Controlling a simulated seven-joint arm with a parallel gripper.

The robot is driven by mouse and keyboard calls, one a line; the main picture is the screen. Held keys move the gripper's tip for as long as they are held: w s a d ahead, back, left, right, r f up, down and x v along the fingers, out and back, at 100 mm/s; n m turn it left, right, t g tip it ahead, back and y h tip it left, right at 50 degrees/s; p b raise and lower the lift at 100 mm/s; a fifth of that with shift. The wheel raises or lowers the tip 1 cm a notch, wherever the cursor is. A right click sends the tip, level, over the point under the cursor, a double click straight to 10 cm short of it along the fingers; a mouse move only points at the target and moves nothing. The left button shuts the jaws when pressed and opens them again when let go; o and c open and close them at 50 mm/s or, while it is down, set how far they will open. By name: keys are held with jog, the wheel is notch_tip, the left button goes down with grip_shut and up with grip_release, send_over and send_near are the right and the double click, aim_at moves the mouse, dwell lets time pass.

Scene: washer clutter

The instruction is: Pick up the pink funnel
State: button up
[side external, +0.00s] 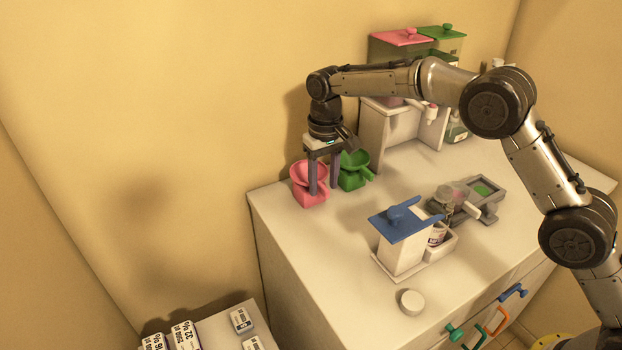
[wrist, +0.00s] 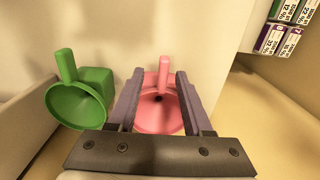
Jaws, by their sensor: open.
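The pink funnel (side external: 303,172) stands near the back left corner of the white counter, with a pink block-like part (side external: 309,197) below its bowl. My gripper (side external: 324,190) points down over it, with its two fingers spread. In the wrist view the pink funnel (wrist: 159,115) lies between the fingers of my gripper (wrist: 160,76), its handle (wrist: 163,73) pointing up the picture. The near part of the bowl is hidden behind the gripper body. I cannot tell whether the fingers touch it.
A green funnel (side external: 355,160) stands close beside the pink one; it also shows in the wrist view (wrist: 78,104). A dispenser (side external: 395,126) with pink and green lids stands behind. A blue-lidded white box (side external: 402,257) is towards the front. The counter's left edge is close.

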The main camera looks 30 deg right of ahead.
aim_at(321, 192)
jog(key=shift+w+a+f, duration=0.1)
jog(key=shift+f, duration=1.05)
jog(key=shift+w+a+f, duration=0.1)
jog(key=shift+f, duration=1.05)
grip_shut()
